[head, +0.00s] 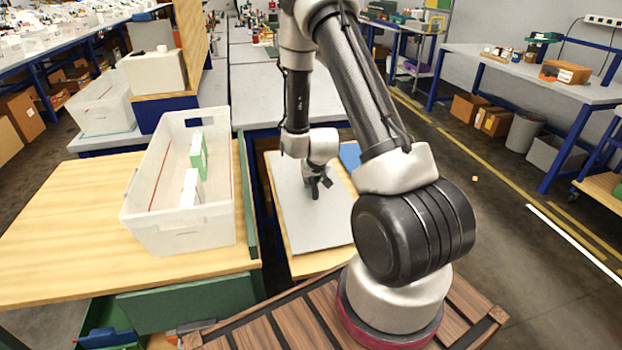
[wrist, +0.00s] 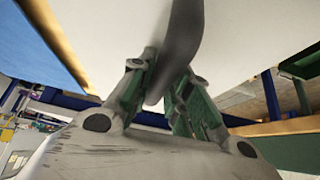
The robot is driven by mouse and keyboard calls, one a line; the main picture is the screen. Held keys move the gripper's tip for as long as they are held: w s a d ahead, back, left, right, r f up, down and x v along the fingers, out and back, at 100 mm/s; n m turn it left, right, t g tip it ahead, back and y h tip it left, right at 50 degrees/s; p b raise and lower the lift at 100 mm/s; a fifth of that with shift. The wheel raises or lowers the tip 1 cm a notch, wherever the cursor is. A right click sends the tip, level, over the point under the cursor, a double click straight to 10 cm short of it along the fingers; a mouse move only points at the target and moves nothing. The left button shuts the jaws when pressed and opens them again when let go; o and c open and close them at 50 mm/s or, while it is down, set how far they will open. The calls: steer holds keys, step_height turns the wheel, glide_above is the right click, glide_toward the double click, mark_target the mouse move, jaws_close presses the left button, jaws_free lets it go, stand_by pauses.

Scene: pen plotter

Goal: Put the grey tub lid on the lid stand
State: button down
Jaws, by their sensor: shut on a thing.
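My gripper (head: 317,188) hangs above a pale grey flat panel (head: 310,227) in the head view. In the wrist view my gripper (wrist: 163,72) has its fingers closed on a dark grey, curved, thin thing (wrist: 186,35), which looks like the grey tub lid seen nearly edge-on. It extends past the fingertips to the top of the picture. In the head view the lid is too small and dark to tell from the fingers. I cannot make out the lid stand in either view.
A translucent white bin (head: 180,236) with white and green boxes stands on the wooden table (head: 60,235) at left. A blue flat thing (head: 350,156) lies beyond the panel, partly behind my arm. Most of the panel's near part is bare.

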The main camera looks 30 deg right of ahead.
steer(key=c, duration=1.3)
jaws_free()
steer(key=shift+f, duration=0.1)
steer(key=shift+c, duration=0.2)
steer(key=s+a+r+n+y, duration=0.15)
steer(key=s+r, duration=0.25)
steer(key=r, duration=0.5)
steer(key=s+a+r, duration=0.3)
steer(key=s+r, duration=0.2)
steer(key=r, duration=0.3)
steer(key=s+a+r+y, duration=0.1)
steer(key=s+a+r, duration=0.25)
steer(key=r, duration=0.55)
steer(key=s+r+n+g, duration=0.1)
steer(key=s+r, duration=0.4)
steer(key=s, duration=0.4)
steer(key=s+r+g, duration=0.1)
steer(key=s+r, duration=0.3)
steer(key=s, duration=0.5)
steer(key=shift+s+d+r+n+h, duration=0.25)
steer(key=shift+d+r+n+h, duration=0.1)
steer(key=shift+d+r, duration=0.05)
